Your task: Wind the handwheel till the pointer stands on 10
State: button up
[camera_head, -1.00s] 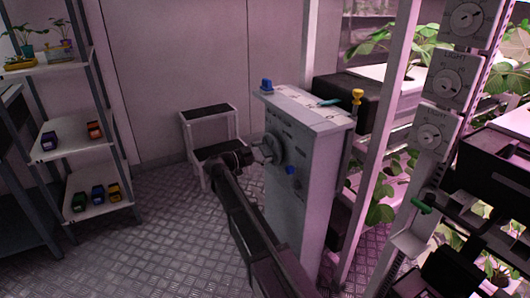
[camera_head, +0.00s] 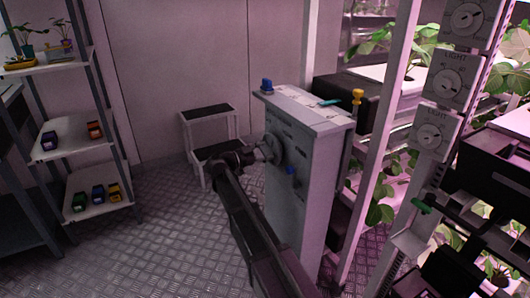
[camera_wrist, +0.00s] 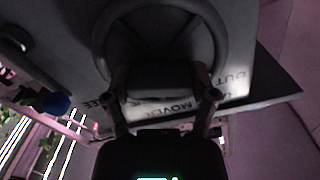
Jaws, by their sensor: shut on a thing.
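The grey handwheel (camera_head: 277,148) is on the left face of a grey cabinet (camera_head: 306,195). In the wrist view its dark round rim (camera_wrist: 222,38) fills the upper middle. My gripper (camera_head: 260,153) is at the wheel's near left side. In the wrist view my gripper (camera_wrist: 163,92) has its fingers on either side of a dark part of the wheel and is shut on it. Whether that part is rim or handle is hard to tell. The pointer and its numbers cannot be made out in either view.
A step stool (camera_head: 208,130) stands behind my arm. Shelves (camera_head: 95,140) are at the left, with clear floor between.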

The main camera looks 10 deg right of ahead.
jog(key=shift+n, duration=0.3)
jog(key=n, duration=1)
jog(key=shift+n, duration=0.3)
jog(key=n, duration=1)
jog(key=shift+n, duration=0.3)
jog(key=o, duration=1)
